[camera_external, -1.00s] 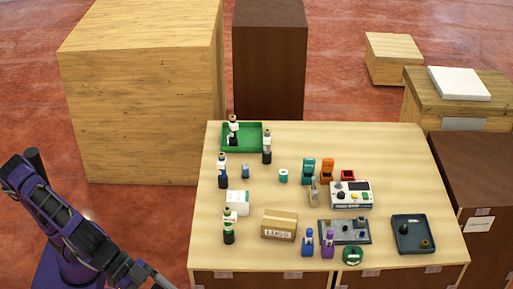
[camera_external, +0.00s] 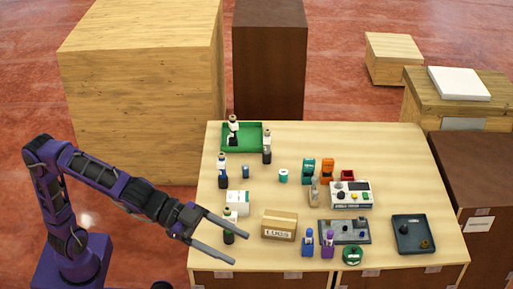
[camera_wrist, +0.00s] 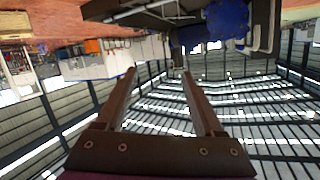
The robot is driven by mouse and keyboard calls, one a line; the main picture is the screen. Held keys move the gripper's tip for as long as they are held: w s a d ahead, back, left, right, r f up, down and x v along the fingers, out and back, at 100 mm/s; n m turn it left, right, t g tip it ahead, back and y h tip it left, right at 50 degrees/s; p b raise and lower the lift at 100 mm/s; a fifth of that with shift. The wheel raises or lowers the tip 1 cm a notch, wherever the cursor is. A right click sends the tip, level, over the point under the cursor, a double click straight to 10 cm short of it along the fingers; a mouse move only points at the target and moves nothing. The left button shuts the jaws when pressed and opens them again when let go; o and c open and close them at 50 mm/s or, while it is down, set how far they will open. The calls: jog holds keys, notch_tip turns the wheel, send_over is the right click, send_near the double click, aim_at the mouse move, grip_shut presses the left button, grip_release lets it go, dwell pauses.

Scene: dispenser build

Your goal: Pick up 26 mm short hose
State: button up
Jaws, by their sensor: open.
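I cannot tell which item is the 26 mm short hose. Small short cylinders on the table include a blue one (camera_external: 245,171), a teal one with a pale top (camera_external: 283,176), and small parts in the dark tray (camera_external: 398,244) at the front right. My gripper (camera_external: 240,250) is open and empty at the table's front left. In the picture it passes just in front of a dark bottle with a white top (camera_external: 229,238). In the wrist view my gripper's fingers (camera_wrist: 159,72) are apart with nothing between them, against a background of roof beams.
The wooden table (camera_external: 385,160) also holds a green tray (camera_external: 257,149), a white box (camera_external: 238,197), a LUGS box (camera_external: 279,225), a grey plate with parts (camera_external: 330,238), and a control box (camera_external: 350,201). Small bottles stand around them. The table's back right is clear.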

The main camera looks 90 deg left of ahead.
jog(key=w+a+f+n+t, duration=0.1)
jog(key=w+a+f, duration=0.15)
jog(key=a, duration=0.35)
jog(key=w+a+f+t, duration=0.1)
jog(key=w+a+f, duration=0.1)
jog(key=w+a, duration=0.25)
jog(key=n+t+y+p, duration=0.1)
jog(key=t+y+p, duration=0.1)
jog(key=t, duration=0.2)
send_over(230, 224)
jog(key=w+d, duration=0.2)
notch_tip(230, 224, down, 18)
jog(key=f, duration=0.1)
jog(key=s+a+f+n+g+y, duration=0.2)
jog(key=s+a+f+n, duration=0.15)
jog(key=s+f, duration=0.4)
jog(key=w+p, duration=0.1)
jog(key=w, duration=0.7)
jog(key=shift+d+f, duration=0.35)
jog(key=shift+f, duration=0.05)
jog(key=shift+n, duration=0.25)
grip_shut()
jog(key=shift+r, duration=0.1)
